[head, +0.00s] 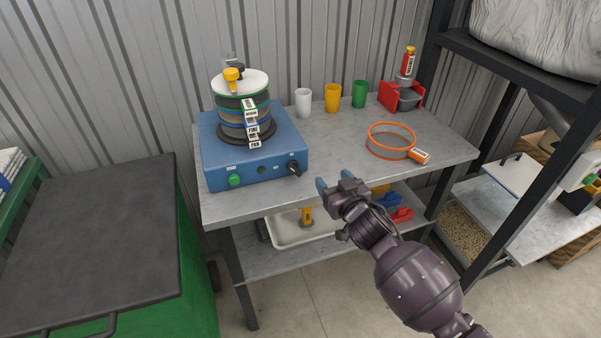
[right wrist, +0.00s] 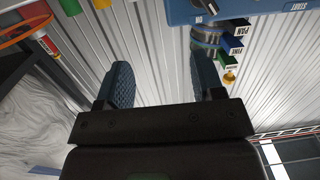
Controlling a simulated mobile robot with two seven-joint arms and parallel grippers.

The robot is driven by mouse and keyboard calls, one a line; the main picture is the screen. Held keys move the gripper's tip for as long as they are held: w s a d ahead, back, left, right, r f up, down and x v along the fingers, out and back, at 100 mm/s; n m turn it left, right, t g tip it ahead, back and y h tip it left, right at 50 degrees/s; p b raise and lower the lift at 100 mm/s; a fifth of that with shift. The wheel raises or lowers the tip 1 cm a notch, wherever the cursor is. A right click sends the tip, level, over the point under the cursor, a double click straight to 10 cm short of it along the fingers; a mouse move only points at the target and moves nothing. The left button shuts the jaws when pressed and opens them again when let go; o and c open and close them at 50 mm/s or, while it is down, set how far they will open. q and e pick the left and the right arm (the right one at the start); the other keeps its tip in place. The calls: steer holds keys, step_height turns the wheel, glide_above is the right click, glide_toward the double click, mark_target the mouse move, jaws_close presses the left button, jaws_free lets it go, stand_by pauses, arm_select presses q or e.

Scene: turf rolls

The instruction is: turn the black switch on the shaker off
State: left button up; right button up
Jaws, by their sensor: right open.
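The blue shaker (head: 215,160) stands on the left part of the grey worktop in the head view, with a stack of sieves (head: 243,112) on it. Its black switch (head: 294,168) sits at the right end of its front face. My right gripper (head: 333,182) is open and empty, a little to the right of the switch and in front of it, near the worktop's front edge. In the right wrist view the open jaws (right wrist: 163,75) point up, and part of the shaker (right wrist: 262,12) and the black switch (right wrist: 206,5) show at the top, apart from the fingers. My left gripper is not in view.
A green button (head: 235,180) is on the shaker's front left. White (head: 303,103), yellow (head: 332,98) and green (head: 360,94) cups stand at the back. An orange-rimmed sieve (head: 391,140) lies right. A dark-topped green bin (head: 90,230) stands left.

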mark_target(297, 170)
steer(key=w+a+m+g+y, duration=0.1)
steer(key=w+a+m, duration=0.1)
steer(key=w+a+f+m+g+y+b, duration=0.1)
steer(key=a+m, duration=0.2)
steer(key=w+a+f+m+g+y+b, duration=0.1)
steer(key=w+a+m+g, duration=0.1)
steer(key=m, duration=0.1)
steer(key=shift+w+a+f, duration=0.15)
steer(key=shift+w+f, duration=0.05)
steer(key=shift+w, duration=0.15)
steer(key=shift+w+a, duration=0.25)
steer(key=shift+w, duration=0.1)
steer(key=shift+w+a, duration=0.1)
stand_by(0.3)
